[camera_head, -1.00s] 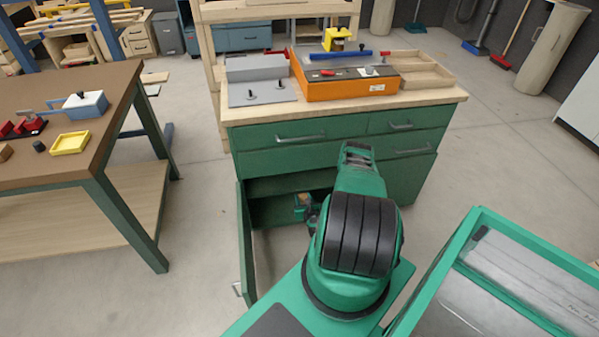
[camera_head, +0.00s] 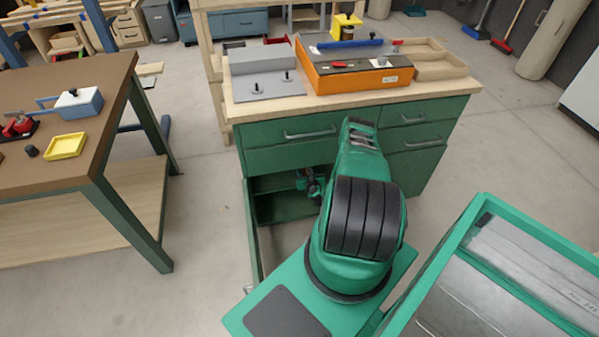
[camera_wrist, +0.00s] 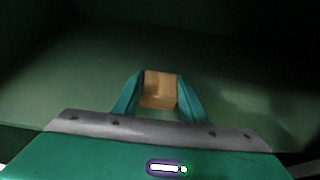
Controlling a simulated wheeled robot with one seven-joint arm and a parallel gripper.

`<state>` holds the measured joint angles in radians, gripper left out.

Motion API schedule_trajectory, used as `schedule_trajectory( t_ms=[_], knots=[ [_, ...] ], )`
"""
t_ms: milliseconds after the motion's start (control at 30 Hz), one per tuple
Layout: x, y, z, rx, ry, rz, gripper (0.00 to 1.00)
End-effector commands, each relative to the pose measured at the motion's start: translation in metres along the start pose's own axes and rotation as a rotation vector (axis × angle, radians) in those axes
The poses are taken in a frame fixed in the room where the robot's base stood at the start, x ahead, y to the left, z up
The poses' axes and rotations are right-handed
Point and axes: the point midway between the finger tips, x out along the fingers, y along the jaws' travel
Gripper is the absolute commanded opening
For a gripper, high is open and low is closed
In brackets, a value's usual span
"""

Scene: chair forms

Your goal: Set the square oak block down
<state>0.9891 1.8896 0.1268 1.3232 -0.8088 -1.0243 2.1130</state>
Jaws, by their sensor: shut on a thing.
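The square oak block (camera_wrist: 159,88) shows light brown in the wrist view, between the two green fingers of my gripper (camera_wrist: 160,97). My gripper is shut on it. Dark green surfaces of the cabinet inside surround it; I cannot tell whether the block touches the surface below. In the head view my gripper (camera_head: 312,183) is small and partly hidden by my arm, at the open compartment of the green cabinet (camera_head: 290,160). The block cannot be clearly made out there.
The cabinet door (camera_head: 252,235) stands open on the left of the compartment. Drawers close it off above. The cabinet top holds an orange case (camera_head: 350,82) and a grey fixture (camera_head: 260,85). A brown-topped table (camera_head: 95,100) stands at left, with bare floor between.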

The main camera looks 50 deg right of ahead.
Motion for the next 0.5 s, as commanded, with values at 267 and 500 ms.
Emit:
schedule_trajectory(
  t_ms=[267,500],
  knots=[
    [0.0002,0.0068,-0.0031,-0.003,0.001,0.006,0.13],
    [0.0007,0.0073,-0.005,-0.003,0.001,0.007,0.57]
  ],
)
